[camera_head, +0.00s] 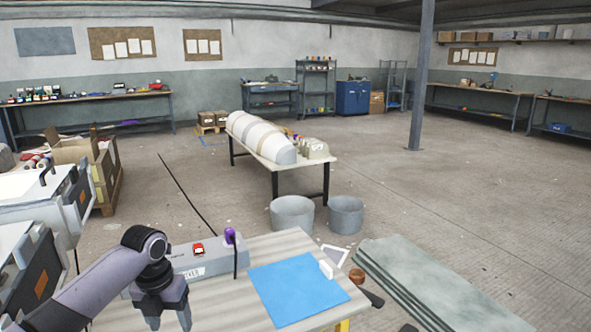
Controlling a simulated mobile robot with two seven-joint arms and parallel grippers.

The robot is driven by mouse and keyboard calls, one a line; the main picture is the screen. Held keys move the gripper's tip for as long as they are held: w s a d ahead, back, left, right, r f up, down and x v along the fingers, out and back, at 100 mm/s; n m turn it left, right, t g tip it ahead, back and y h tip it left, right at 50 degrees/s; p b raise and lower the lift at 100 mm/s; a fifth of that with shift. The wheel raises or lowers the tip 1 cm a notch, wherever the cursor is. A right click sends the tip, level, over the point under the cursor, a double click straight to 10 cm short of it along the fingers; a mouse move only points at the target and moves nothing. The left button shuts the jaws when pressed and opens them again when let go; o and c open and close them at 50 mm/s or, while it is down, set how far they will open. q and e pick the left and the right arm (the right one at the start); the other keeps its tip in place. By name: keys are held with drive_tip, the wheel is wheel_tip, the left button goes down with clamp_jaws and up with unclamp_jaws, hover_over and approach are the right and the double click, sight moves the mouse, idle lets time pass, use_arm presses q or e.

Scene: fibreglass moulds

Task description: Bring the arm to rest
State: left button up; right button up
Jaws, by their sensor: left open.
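My left arm comes in from the lower left, and my left gripper (168,318) points down over the near left part of the wooden table (228,298). Its two dark fingers are apart, with nothing seen between them. Their tips are near the bottom edge of the picture, and I cannot tell whether they touch the table. The grey box with a red switch (203,262) stands just behind and right of the gripper. My right gripper does not show.
A blue mat (298,288) lies on the table, with a small white block (326,269) at its edge. A purple item (230,236) stands by the grey box. Grey buckets (292,214) and greenish sheets (430,285) are on the floor beyond. White machines (40,200) stand at left.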

use_arm(q)
drive_tip(key=d+f+n, duration=0.1)
drive_tip(key=f, duration=0.1)
drive_tip(key=s+d+f+n, duration=0.1)
drive_tip(key=f, duration=0.1)
drive_tip(key=d+f+n, duration=0.1)
drive_tip(key=f, duration=0.1)
drive_tip(key=shift+s+t+h, duration=0.15)
drive_tip(key=shift+t+h, duration=0.25)
drive_tip(key=s+d+f+n+t+h+p, duration=0.25)
drive_tip(key=s+d+f+n, duration=0.45)
drive_tip(key=s+f+n, duration=0.4)
drive_tip(key=s+a+r+n+t, duration=0.2)
drive_tip(key=s+n+t, duration=0.1)
drive_tip(key=s+n, duration=0.4)
drive_tip(key=s+a+r+n+t+y, duration=0.1)
drive_tip(key=s+a+r+n+t, duration=0.1)
drive_tip(key=s+n, duration=0.5)
drive_tip(key=a+n+t, duration=0.1)
drive_tip(key=n, duration=0.4)
drive_tip(key=shift+n+t+p, duration=0.3)
drive_tip(key=shift+n+t, duration=0.05)
drive_tip(key=shift+n, duration=0.05)
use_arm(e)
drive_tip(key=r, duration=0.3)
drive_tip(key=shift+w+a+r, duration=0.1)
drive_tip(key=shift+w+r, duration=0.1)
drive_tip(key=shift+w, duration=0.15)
